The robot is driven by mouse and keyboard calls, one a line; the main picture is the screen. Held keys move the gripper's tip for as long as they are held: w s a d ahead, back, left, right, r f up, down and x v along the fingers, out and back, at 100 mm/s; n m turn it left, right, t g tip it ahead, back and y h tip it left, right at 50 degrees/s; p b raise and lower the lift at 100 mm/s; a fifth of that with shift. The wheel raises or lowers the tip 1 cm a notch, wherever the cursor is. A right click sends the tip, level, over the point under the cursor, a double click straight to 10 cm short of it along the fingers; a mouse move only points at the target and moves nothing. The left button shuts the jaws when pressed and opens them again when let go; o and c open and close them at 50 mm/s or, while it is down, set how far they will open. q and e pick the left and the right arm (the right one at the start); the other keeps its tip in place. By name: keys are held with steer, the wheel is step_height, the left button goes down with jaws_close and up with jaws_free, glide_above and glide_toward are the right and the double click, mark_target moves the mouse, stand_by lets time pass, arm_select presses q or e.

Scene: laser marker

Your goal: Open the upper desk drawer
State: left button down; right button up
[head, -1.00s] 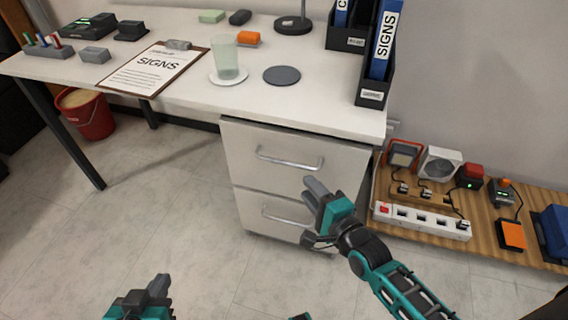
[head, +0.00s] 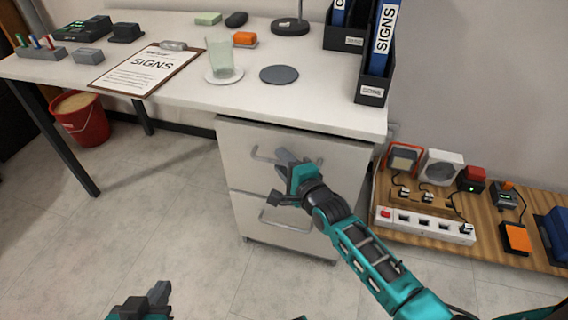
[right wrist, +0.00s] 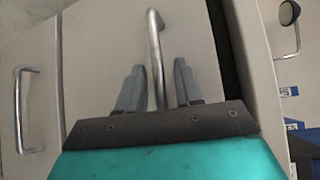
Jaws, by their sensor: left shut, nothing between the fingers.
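The white desk drawer unit stands under the desk's right end, with an upper drawer (head: 335,158) and a lower drawer (head: 245,205). Both drawers look shut. The upper drawer's silver bar handle (head: 262,153) is partly hidden by my right gripper (head: 284,158). In the right wrist view, the handle (right wrist: 155,45) runs between the two open fingers (right wrist: 157,90), with visible space on both sides, so it is not gripped. The lower drawer's handle (right wrist: 18,110) is at the left there. My left gripper (head: 158,293) is shut and empty, low in the head view, away from the drawers.
The desk top (head: 180,95) holds a glass (head: 219,58) on a saucer, a grey coaster (head: 279,75), a clipboard (head: 145,70) and file holders (head: 375,85). A low wooden board (head: 480,200) with electrical items stands right of the drawers. Floor in front is clear.

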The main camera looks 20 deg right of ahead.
steer(key=shift+c, duration=0.2)
steer(key=c, duration=0.6)
jaws_close()
steer(key=shift+s, duration=0.1)
